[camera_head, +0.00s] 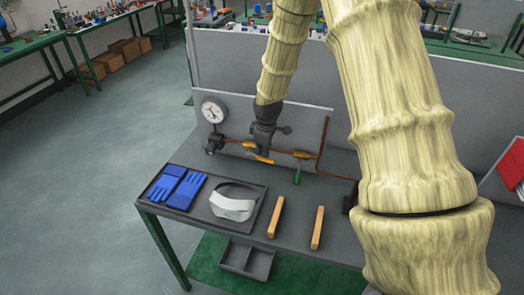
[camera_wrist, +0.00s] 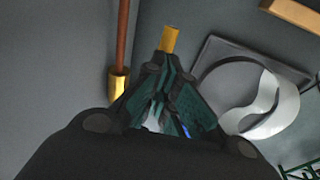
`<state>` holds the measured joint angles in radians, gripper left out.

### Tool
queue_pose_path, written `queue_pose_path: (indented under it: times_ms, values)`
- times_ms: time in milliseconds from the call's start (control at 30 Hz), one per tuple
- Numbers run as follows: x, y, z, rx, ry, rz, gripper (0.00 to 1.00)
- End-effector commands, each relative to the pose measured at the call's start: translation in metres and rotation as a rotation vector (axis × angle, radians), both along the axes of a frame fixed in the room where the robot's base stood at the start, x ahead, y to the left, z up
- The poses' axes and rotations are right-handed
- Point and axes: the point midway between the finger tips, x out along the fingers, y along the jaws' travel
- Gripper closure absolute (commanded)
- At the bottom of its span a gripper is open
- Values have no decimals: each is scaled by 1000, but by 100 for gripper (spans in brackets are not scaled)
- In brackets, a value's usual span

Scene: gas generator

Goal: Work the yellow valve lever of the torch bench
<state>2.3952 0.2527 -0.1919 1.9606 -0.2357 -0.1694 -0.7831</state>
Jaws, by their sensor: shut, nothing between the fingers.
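The yellow valve lever (camera_head: 258,158) is on the copper pipe line of the torch bench, low in front of the grey back panel. My gripper (camera_head: 263,150) points down right at the lever and partly covers it. In the wrist view my gripper (camera_wrist: 168,66) is shut, with the yellow lever's end (camera_wrist: 170,38) showing just beyond the fingertips. The fingers look very close to the lever; whether they touch it I cannot tell. The lever's pivot is hidden in the wrist view.
A gauge (camera_head: 213,111) stands left on the pipe, and a green-handled valve (camera_head: 298,176) hangs to the right. A copper pipe (camera_wrist: 122,40) runs beside my gripper.

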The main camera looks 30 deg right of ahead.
Motion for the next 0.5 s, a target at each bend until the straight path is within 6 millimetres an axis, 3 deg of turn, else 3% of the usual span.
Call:
queue_pose_path:
  times_ms: [500]
  values:
    - [4,-1,-16,-1,-1,1,100]
